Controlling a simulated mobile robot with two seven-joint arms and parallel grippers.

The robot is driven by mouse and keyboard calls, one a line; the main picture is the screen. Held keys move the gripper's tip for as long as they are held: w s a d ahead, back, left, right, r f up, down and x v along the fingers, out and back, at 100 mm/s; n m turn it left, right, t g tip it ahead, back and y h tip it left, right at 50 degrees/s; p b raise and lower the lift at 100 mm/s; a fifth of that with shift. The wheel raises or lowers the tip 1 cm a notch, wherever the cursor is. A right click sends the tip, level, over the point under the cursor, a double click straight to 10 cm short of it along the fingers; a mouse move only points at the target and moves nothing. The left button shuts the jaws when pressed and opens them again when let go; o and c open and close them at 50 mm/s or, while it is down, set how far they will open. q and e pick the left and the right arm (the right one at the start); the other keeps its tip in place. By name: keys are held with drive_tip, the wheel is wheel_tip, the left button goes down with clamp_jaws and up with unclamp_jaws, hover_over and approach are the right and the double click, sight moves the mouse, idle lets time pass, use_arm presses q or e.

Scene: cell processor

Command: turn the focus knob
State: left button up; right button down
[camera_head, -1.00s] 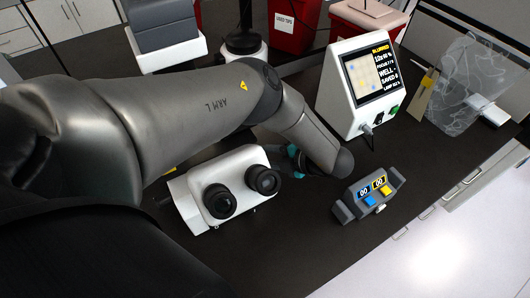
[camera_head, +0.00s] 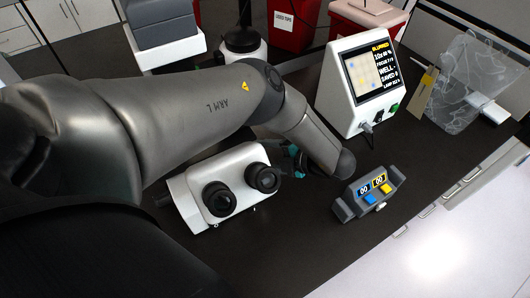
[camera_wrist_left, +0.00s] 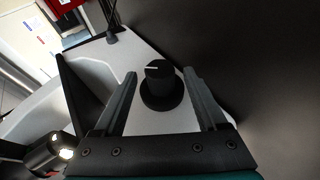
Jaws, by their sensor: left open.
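The focus knob (camera_wrist_left: 160,85) is a black, round knob with a white line on its top, mounted on the white side of the microscope in the left wrist view. My left gripper (camera_wrist_left: 160,73) is open, with one finger on either side of the knob. In the head view the white microscope (camera_head: 232,163) with two black eyepieces stands under my left arm. There the knob is hidden and only a teal bit of the gripper shows. My right gripper is not in view.
A white monitor unit (camera_head: 347,117) with a lit screen reading "BLURRED" stands behind. A grey control box (camera_head: 349,207) with blue and yellow buttons sits right of the microscope. A clear plastic bag (camera_head: 457,95) lies at the right. The dark bench (camera_head: 290,250) is free in front.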

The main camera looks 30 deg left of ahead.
use_arm(q)
drive_tip(key=b+v, duration=0.2)
drive_tip(key=v, duration=1.3)
